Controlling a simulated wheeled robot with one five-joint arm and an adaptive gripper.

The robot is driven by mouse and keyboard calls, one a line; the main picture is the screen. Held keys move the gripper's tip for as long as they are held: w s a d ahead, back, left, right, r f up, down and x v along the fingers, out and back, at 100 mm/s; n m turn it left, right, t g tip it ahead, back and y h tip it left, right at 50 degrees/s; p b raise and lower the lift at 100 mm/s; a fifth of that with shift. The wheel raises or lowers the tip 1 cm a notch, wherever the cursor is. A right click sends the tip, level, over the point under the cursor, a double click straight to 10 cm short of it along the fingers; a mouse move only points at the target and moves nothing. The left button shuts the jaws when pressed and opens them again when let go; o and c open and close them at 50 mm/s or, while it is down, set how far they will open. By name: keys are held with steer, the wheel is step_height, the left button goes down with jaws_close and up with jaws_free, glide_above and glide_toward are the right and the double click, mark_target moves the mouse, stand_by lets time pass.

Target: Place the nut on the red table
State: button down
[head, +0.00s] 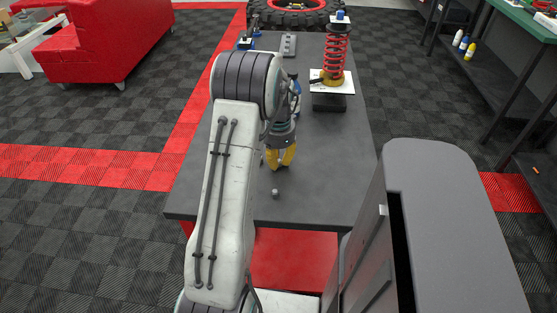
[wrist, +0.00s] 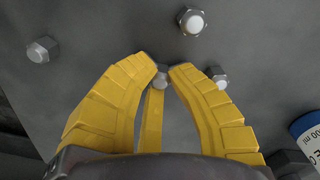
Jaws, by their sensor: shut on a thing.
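My gripper (head: 280,163) has yellow fingers and points down over the dark grey top of the table with red sides (head: 318,203). In the wrist view my gripper (wrist: 164,72) is shut on a small grey nut (wrist: 160,80), held between the fingertips. Whether this nut touches the tabletop cannot be told. The head view does not show it, as the fingers hide it. Another small grey piece (head: 275,193) lies on the table just in front of the gripper.
In the wrist view several similar hex pieces lie around the fingers: one at left (wrist: 42,48), one at top (wrist: 192,20), one beside the right finger (wrist: 217,76). A blue-and-white bottle (wrist: 308,138) is at right. A red spring assembly (head: 333,55) stands on the table's far right.

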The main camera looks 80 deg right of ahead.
mark_target(278, 161)
steer(key=c, duration=1.3)
jaws_free()
step_height(278, 161, up, 12)
steer(key=shift+r+p, duration=0.1)
steer(key=shift+p, duration=0.75)
